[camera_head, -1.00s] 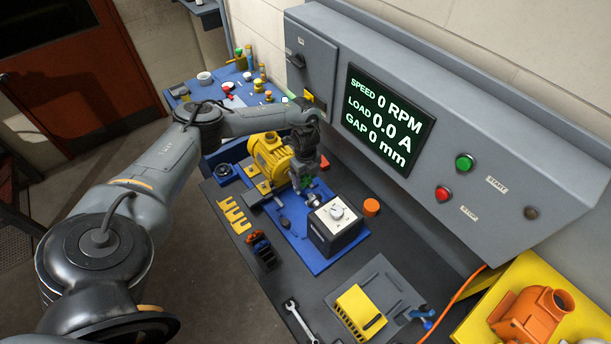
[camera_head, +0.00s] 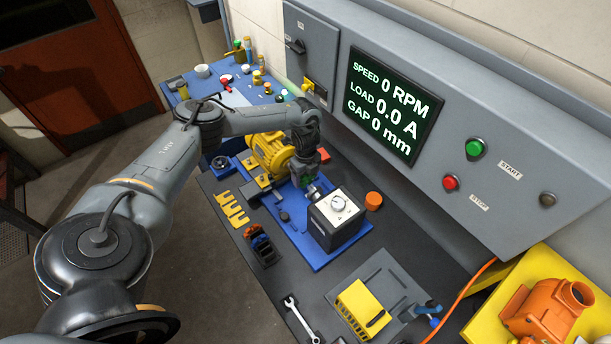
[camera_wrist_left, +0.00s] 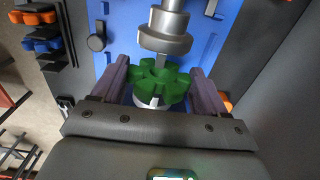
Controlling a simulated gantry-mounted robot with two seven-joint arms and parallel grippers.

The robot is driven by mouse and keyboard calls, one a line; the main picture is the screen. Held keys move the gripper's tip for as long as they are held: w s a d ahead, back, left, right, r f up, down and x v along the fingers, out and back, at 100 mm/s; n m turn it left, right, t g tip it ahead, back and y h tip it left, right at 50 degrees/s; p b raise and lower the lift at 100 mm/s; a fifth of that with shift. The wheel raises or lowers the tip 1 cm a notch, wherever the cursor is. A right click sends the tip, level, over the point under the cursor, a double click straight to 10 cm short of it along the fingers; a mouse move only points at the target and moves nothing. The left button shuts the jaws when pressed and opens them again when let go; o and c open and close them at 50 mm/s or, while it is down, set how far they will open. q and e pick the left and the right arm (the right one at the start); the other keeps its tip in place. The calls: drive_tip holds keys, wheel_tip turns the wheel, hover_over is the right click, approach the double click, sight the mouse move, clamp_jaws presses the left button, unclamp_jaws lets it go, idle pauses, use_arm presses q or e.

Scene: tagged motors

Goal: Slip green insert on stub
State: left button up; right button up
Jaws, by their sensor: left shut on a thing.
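The green insert (camera_wrist_left: 158,86), a star-shaped piece with several lobes, sits between the two dark fingers of my left gripper (camera_wrist_left: 160,92) in the left wrist view. The gripper is shut on it. A grey metal shaft with a wider hub (camera_wrist_left: 166,40) comes down from the top of that view and ends close to the insert; I cannot tell whether they touch. A pale metal part (camera_wrist_left: 150,102) shows partly behind the insert. In the head view my left gripper (camera_head: 310,186) is between the yellow motor (camera_head: 270,152) and the dark box with a white dial top (camera_head: 337,218).
Motor and box stand on a blue baseplate (camera_head: 328,260). Yellow forked shims (camera_head: 231,210), a dark holder with orange and blue pieces (camera_head: 262,245), a wrench (camera_head: 298,318) and an orange cap (camera_head: 373,201) lie around it. The grey console (camera_head: 450,130) rises behind.

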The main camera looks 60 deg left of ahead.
sight(310, 187)
use_arm(q)
drive_tip(key=shift+f+b, duration=1.2)
drive_tip(key=shift+f, duration=0.2)
drive_tip(key=shift+d+r+p, duration=0.15)
drive_tip(key=shift+r+p, duration=0.05)
drive_tip(key=shift+p, duration=0.15)
drive_tip(key=shift+w+d+f+p, duration=0.1)
drive_tip(key=shift+w+d+p, duration=0.05)
drive_tip(key=shift+d+p, duration=0.85)
drive_tip(key=shift+d, duration=0.2)
drive_tip(key=o, duration=1.1)
